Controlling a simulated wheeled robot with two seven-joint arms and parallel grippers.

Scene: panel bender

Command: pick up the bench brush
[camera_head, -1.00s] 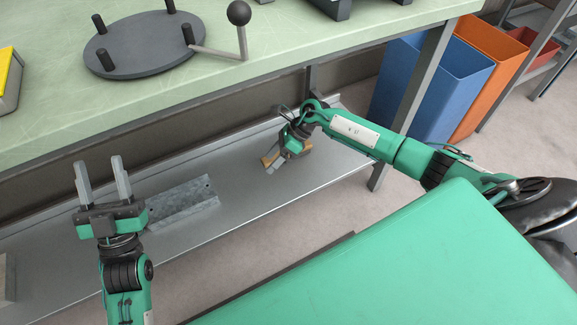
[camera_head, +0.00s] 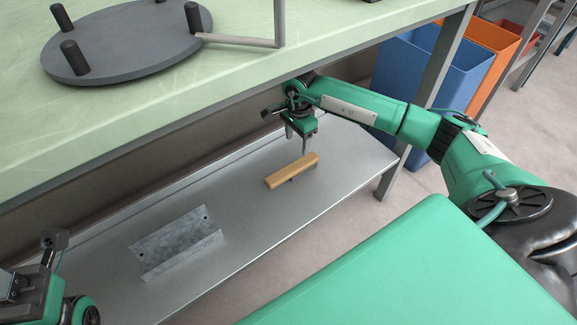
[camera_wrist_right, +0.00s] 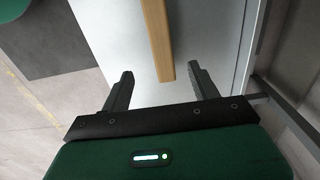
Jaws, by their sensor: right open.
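The bench brush (camera_head: 292,171), a long light-wood bar with a hint of dark bristles beneath, lies on the grey metal lower shelf (camera_head: 345,150). My right gripper (camera_head: 298,142) is open and empty, just behind and above the brush in the head view. In the right wrist view the brush (camera_wrist_right: 157,40) points down into the space between the spread fingertips (camera_wrist_right: 160,72), with its near end about level with them. No contact shows. My left gripper (camera_head: 52,243) is at the lower left edge, partly cut off; its opening is unclear.
A galvanized bent metal plate (camera_head: 178,243) lies on the shelf to the left of the brush. The green bench top (camera_head: 330,30) overhangs the shelf, with a round dark fixture (camera_head: 125,45) on it. A table leg (camera_head: 436,85) and blue bin (camera_head: 400,75) stand at right.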

